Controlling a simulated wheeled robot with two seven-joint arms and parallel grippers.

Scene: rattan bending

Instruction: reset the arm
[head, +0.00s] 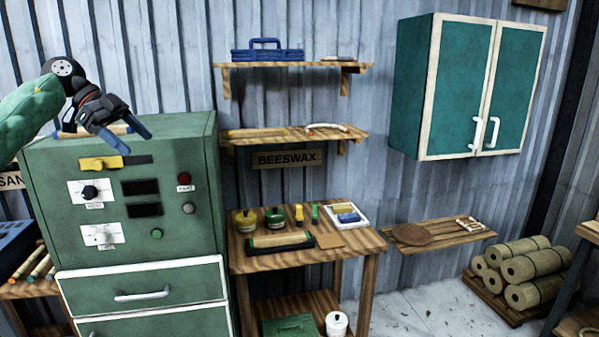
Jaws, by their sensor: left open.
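My left gripper (134,142) has blue fingers and is at the upper left of the head view, in front of the top front edge of the green machine cabinet (170,255). Its fingers are apart and point down to the right, with nothing seen between them. My right gripper is not in view.
A teal wall cabinet (455,95) is shut. Rolled bundles (540,263) lie on a low pallet at right. A long item lies on the cabinet top behind the gripper.

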